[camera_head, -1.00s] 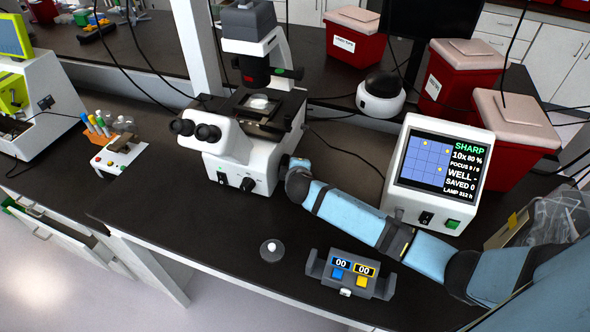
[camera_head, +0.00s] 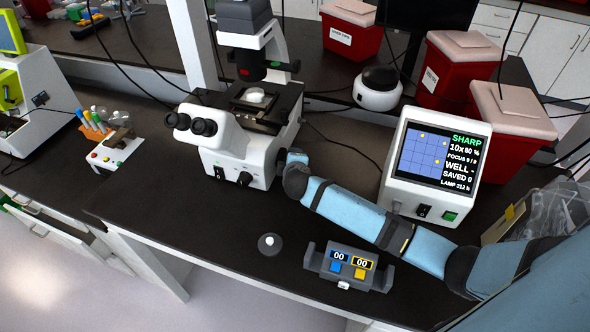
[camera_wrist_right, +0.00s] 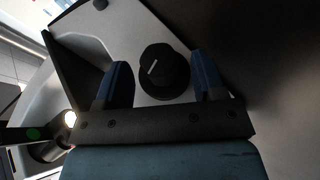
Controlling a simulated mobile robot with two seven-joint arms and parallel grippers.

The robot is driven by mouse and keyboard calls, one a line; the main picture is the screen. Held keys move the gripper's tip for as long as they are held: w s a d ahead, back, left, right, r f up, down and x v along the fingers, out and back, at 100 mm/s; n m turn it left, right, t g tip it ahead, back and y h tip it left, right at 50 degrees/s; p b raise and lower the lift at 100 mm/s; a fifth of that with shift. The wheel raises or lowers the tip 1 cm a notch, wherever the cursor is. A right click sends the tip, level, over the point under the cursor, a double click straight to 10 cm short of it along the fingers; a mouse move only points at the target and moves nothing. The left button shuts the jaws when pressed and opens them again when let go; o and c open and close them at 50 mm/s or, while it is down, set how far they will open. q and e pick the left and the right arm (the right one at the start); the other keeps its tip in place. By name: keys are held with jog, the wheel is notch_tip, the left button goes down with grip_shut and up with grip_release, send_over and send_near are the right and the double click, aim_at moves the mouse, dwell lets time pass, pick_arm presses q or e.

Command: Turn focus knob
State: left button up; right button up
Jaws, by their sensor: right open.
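The white microscope (camera_head: 238,150) stands on the dark bench with black eyepieces and a dish on its stage. In the right wrist view, the black focus knob (camera_wrist_right: 164,72) with a white pointer line sits on the microscope's pale side. My right gripper (camera_wrist_right: 160,80) is open, its blue fingers on either side of the knob, with a gap visible at each side. In the head view my right gripper (camera_head: 292,158) is at the microscope's right side, and the knob there is hidden. The display monitor (camera_head: 432,160) reads SHARP, 10x 80 %, with a focus line. My left gripper is not in view.
A grey counter box (camera_head: 347,268) reading 00 00 and a small round white-topped item (camera_head: 270,244) lie at the bench front. Red bins (camera_head: 508,125) stand at the right. A tube rack (camera_head: 98,128) is at the left.

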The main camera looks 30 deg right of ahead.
jog(key=b+v, duration=0.1)
jog(key=v, duration=1.1)
jog(key=shift+s+r, duration=0.2)
jog(key=shift+s, duration=0.15)
dwell(1.6)
